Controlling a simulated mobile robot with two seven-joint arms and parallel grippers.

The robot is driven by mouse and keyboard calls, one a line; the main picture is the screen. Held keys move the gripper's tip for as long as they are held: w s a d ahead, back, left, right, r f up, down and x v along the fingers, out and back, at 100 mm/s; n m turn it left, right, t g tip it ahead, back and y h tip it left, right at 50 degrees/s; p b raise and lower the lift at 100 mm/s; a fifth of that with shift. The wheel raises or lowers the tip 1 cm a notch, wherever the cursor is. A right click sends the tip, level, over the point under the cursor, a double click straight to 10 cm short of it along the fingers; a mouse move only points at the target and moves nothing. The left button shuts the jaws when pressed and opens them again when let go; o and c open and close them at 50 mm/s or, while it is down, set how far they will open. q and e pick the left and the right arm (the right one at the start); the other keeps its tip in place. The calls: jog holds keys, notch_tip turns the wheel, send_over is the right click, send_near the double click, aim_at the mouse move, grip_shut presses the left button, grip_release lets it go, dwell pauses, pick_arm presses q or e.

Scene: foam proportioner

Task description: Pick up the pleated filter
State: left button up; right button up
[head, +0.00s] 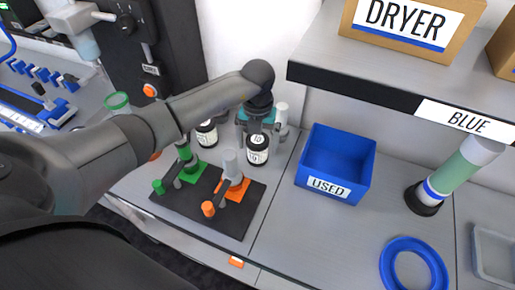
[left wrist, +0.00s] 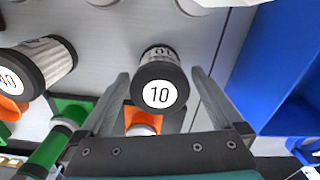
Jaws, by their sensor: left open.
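A black-capped cartridge marked 10 (head: 257,152) stands on the bench under my left gripper (head: 258,132). In the left wrist view the cartridge (left wrist: 160,85) sits between the two spread fingers of the left gripper (left wrist: 160,73), with a gap on each side. The gripper is open and empty. A second black-capped cartridge (head: 206,133) stands to the left; in the left wrist view it (left wrist: 42,67) is marked 40 and has a grey ribbed-looking side. I cannot tell for sure which is the pleated filter. My right gripper is not in view.
A black plate (head: 222,213) with green and orange valve fittings lies in front of the cartridges. A blue bin marked USED (head: 323,187) stands to the right, with a blue ring (head: 387,262) nearer. A shelf (head: 380,88) overhangs the back right.

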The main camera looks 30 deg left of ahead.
pick_arm(q)
notch_tip(320, 180, down, 2)
jog(key=c, duration=1.4)
